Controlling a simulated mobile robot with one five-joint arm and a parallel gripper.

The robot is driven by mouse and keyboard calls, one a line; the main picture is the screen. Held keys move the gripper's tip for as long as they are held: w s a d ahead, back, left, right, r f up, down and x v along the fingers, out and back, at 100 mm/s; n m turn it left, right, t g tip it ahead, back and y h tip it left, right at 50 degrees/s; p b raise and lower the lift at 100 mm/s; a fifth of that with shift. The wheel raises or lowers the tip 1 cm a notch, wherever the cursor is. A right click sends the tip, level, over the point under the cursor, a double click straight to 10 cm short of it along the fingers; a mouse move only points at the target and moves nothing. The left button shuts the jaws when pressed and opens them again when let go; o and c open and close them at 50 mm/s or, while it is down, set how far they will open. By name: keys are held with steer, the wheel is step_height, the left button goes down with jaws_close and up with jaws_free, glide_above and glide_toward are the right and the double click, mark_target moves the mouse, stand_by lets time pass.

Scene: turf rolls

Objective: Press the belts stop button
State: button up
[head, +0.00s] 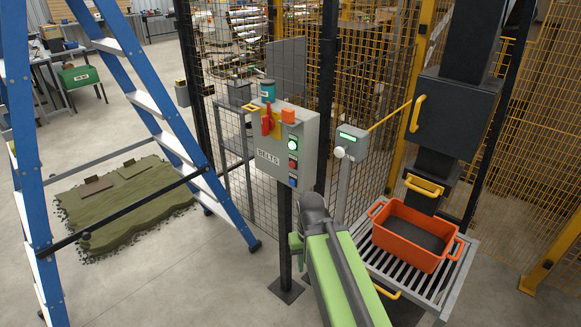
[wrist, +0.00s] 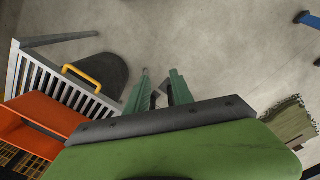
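The grey control box (head: 268,178) marked BELTS stands on a dark post in the middle of the head view. A red lever (head: 267,119) is on the box's upper left. My gripper (head: 296,243) is below the box, apart from the buttons. In the wrist view my gripper (wrist: 160,74) points at bare floor, its two green fingers apart with nothing between them.
A grey post with a green display (head: 347,137) stands right of the box. An orange crate (head: 414,241) sits on a roller conveyor (head: 385,262). A blue ladder (head: 135,75) and green turf (head: 110,215) are at left. Mesh fencing (head: 225,60) stands behind the box.

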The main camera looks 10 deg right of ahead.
jaws_close()
stand_by(1.2)
